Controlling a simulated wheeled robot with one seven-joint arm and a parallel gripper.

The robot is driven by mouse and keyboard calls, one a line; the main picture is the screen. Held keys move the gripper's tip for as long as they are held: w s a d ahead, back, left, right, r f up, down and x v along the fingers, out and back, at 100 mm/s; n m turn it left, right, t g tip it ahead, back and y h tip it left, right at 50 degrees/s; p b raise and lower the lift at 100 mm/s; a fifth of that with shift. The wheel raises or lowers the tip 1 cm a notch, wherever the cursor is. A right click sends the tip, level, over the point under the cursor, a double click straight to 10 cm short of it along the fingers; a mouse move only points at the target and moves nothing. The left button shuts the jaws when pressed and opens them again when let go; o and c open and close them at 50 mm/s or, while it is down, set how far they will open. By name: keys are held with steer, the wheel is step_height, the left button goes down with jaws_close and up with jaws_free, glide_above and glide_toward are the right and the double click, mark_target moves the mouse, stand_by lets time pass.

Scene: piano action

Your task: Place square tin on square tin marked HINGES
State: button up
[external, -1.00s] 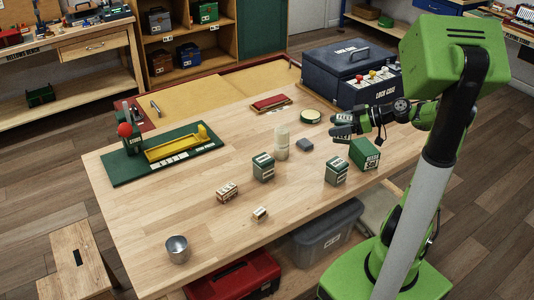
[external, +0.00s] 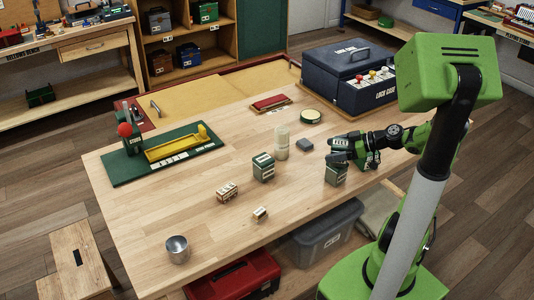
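One dark green square tin (external: 335,176) with white labels stands on the workbench, right of centre. My gripper (external: 338,157) is low over this tin and overlaps its top in the picture. I cannot tell whether it touches the tin or whether its fingers are open. A second dark green square tin (external: 263,168) with white labels stands upright further left, apart from the first. The label words on both tins are too small to read, so I cannot tell which is marked HINGES.
A grey block (external: 304,145) and a pale cylinder (external: 282,145) stand between the tins and the blue lock case (external: 343,80). A small crate-like item (external: 227,192) and a metal cup (external: 177,249) are at left.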

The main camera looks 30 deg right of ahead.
steer(key=shift+r, duration=0.15)
steer(key=p+v, duration=0.2)
steer(key=v, duration=1)
steer(key=shift+a, duration=0.1)
